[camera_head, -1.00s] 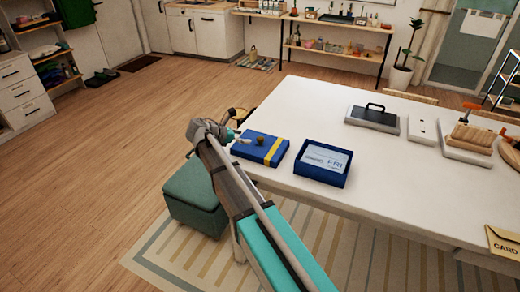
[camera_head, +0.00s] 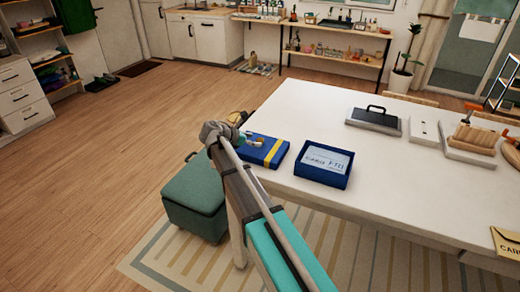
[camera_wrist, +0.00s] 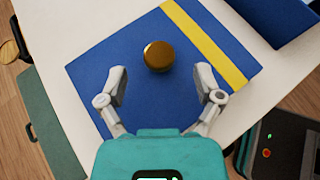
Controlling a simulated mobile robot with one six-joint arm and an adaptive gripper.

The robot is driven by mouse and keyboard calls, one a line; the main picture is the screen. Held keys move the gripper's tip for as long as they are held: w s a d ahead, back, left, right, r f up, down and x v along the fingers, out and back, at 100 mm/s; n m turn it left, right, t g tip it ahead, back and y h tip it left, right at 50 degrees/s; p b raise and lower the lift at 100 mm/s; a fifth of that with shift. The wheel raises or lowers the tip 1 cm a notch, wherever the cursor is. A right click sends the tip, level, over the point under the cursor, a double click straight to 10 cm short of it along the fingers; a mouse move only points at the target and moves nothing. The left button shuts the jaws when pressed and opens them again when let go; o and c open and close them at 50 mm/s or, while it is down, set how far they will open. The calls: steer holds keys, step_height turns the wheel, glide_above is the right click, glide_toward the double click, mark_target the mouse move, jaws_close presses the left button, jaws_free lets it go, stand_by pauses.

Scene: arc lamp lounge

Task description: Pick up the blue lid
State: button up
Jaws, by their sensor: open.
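The blue lid (camera_head: 270,153) lies flat on the white table near its left edge. It has a yellow stripe and a round brass-coloured knob. In the wrist view the lid (camera_wrist: 115,60) fills the middle, and its knob (camera_wrist: 158,56) stands ahead of my fingers. My gripper (camera_wrist: 163,84) is open, with its fingers apart on either side of a spot just short of the knob. Nothing is between the fingers. In the head view my gripper (camera_head: 250,141) is over the lid and partly hides it. The height of the fingertips above the lid is hard to tell.
A blue box (camera_head: 322,179) with a white labelled paper stands right of the lid. A black-handled slab (camera_head: 374,121), a white plate (camera_head: 425,132) and a wooden block (camera_head: 474,138) sit farther right. A green stool (camera_head: 195,198) stands beside the table.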

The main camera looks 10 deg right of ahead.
mark_target(260, 140)
steer(key=shift+b+x, duration=0.75)
steer(key=shift+x, duration=1.15)
jaws_close()
